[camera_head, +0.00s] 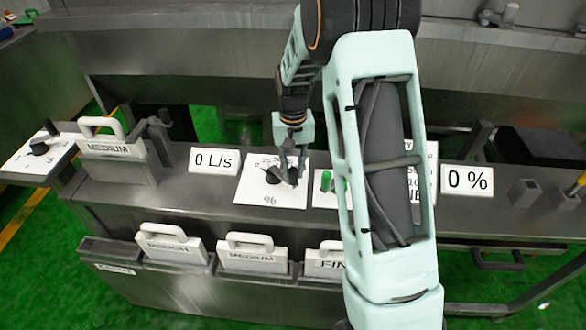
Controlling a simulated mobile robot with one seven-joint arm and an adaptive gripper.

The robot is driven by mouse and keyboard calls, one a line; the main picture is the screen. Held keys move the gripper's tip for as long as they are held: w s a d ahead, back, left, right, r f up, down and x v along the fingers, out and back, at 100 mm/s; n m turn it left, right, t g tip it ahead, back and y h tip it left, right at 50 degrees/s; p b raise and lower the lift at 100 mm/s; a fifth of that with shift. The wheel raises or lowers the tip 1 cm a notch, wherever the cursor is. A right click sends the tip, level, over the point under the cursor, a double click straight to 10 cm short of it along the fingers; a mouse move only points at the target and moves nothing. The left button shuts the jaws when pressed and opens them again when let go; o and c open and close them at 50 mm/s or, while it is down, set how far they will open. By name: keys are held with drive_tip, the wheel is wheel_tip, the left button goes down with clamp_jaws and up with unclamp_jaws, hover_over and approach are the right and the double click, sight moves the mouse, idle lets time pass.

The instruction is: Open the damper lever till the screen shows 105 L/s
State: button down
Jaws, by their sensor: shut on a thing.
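The damper lever (272,177) is a small dark lever on a white dial plate (251,193) marked with a scale and "%". My gripper (290,172) reaches down over the right part of this plate and is shut on the lever. The fingers hide part of the lever and scale, so its exact angle is unclear. The screen (214,160) just left of the plate reads 0 L/s.
Another screen (467,180) at right reads 0 %. A green knob (326,180) stands close right of my gripper. Handled plates marked ROUGH (170,247), MEDIUM (253,257) and FIN sit along the front. Another MEDIUM plate (106,148) and a black-knobbed dial (38,149) are left.

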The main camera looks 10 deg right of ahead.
drive_tip(key=shift+s+a+m+b, duration=0.3)
drive_tip(key=shift+a+m, duration=0.55)
drive_tip(key=shift+m, duration=0.4)
drive_tip(key=shift+s+a+m+b, duration=0.25)
drive_tip(key=shift+a+m, duration=0.55)
drive_tip(key=shift+m, duration=0.45)
drive_tip(key=c, duration=1.7)
unclamp_jaws()
drive_tip(key=shift+c, duration=0.2)
drive_tip(key=shift+r, duration=0.1)
wheel_tip(320, 180, up, 12)
